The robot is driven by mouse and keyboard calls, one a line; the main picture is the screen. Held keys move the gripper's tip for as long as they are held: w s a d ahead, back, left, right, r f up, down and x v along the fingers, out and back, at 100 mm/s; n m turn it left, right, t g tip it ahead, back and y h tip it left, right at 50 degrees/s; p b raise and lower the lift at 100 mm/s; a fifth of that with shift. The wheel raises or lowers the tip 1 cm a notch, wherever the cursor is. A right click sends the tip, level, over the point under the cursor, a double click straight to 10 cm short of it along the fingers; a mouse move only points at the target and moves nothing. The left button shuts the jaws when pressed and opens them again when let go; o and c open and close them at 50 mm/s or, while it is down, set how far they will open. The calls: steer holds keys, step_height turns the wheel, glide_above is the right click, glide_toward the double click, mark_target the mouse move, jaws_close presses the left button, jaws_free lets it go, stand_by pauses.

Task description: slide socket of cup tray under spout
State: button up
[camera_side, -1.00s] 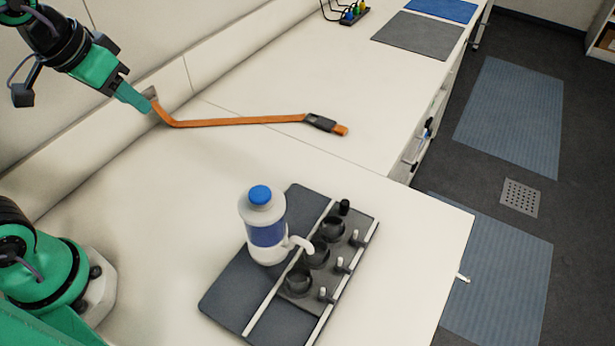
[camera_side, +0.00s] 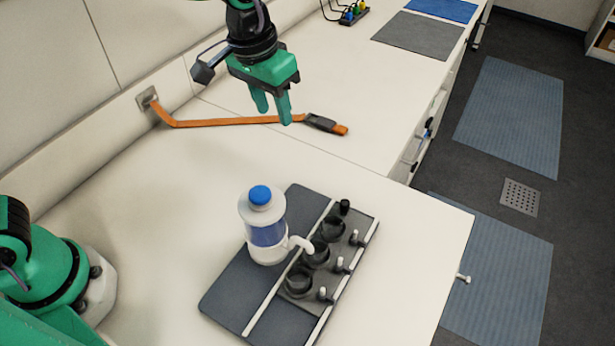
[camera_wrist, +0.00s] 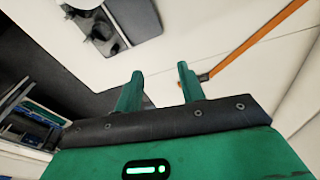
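The cup tray (camera_side: 328,283) is a dark sled with several black round sockets in a row and small white pegs along its right edge. It lies between two white rails on a dark grey base board (camera_side: 232,293). A white bottle with a blue cap and blue band (camera_side: 266,228) stands on the board, and its white spout (camera_side: 299,243) points right, over the tray beside the middle socket. My gripper (camera_side: 272,110) is open and empty, in the air behind the tray. In the wrist view its two green fingers (camera_wrist: 158,85) are apart, and the board's dark corner (camera_wrist: 110,22) shows at the top.
An orange strap (camera_side: 235,122) with a dark buckle runs from a wall plate (camera_side: 147,98) across the white bench. A grey mat (camera_side: 417,35), a blue mat (camera_side: 440,9) and a small block with coloured plugs (camera_side: 352,14) lie at the back.

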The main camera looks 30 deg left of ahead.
steer(key=g, duration=0.2)
glide_above(344, 202)
steer(key=shift+m+y, duration=0.4)
step_height(344, 202, down, 11)
steer(key=shift+d, duration=0.1)
steer(key=shift+f, duration=0.15)
steer(key=shift+f, duration=3.75)
jaws_close()
